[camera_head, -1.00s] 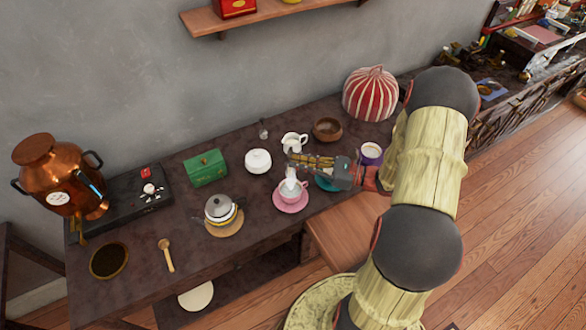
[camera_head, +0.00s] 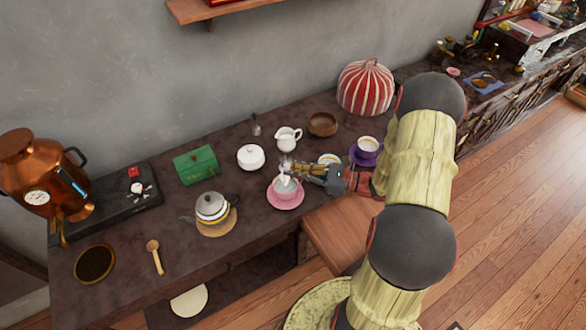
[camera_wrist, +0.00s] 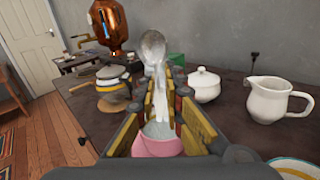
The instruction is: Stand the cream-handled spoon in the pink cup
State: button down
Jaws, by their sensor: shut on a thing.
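The pink cup (camera_head: 287,192) stands upright on a pink saucer (camera_head: 288,204) near the table's front edge. It also shows in the wrist view (camera_wrist: 158,148), low between my fingers. My gripper (camera_head: 288,167) reaches in from the right, just above the cup, and is shut on the spoon. In the wrist view the spoon (camera_wrist: 153,46) is steep, its shiny silver bowl up and its cream handle running down between the fingertips (camera_wrist: 166,98). The handle's lower end points to the cup's mouth; fingers partly hide it, so I cannot tell whether it touches the bottom.
A white lidded pot (camera_head: 251,158), a white jug (camera_head: 288,138) and a grey teapot (camera_head: 211,207) stand around the cup. A cup on a purple saucer (camera_head: 366,157) is to the right. A wooden spoon (camera_head: 155,258) lies at left. Bare table shows between teapot and wooden spoon.

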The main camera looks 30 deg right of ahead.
jog(key=shift+f+b, duration=1)
jog(key=shift+f, duration=1.05)
jog(key=c, duration=1.8)
grip_release()
jog(key=shift+s+d, duration=0.1)
jog(key=v, duration=1.1)
jog(key=shift+s+d+r, duration=0.1)
jog(key=shift+s+d, duration=0.1)
jog(key=shift+d, duration=0.05)
